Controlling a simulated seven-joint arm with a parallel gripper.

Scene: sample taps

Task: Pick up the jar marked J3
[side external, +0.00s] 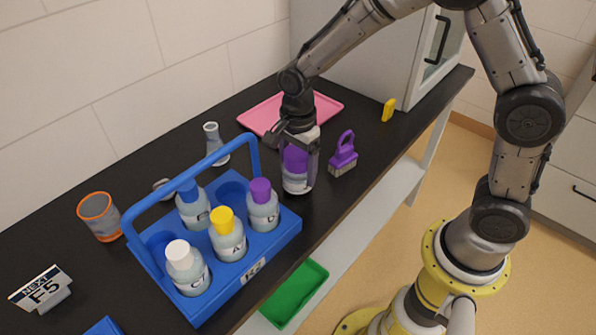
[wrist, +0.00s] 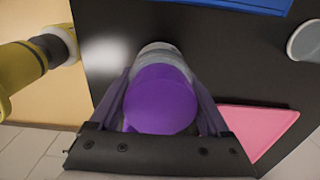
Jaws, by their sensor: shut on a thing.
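A jar with a purple lid (side external: 296,181) stands on the black bench, right of the blue carrier. My gripper (side external: 299,158) points down over it and is shut on it, one finger on each side. In the wrist view the purple-lidded jar (wrist: 160,98) fills the space between the fingers of my gripper (wrist: 163,110). The marking on this jar is too small to read, so I cannot tell whether it is J3. I see no clear gap under the jar.
The blue carrier (side external: 277,240) holds several bottles with blue, yellow, white and purple caps. A pink tray (side external: 325,107), a flask (side external: 214,145) and an orange-rimmed beaker (side external: 101,218) are also on the bench.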

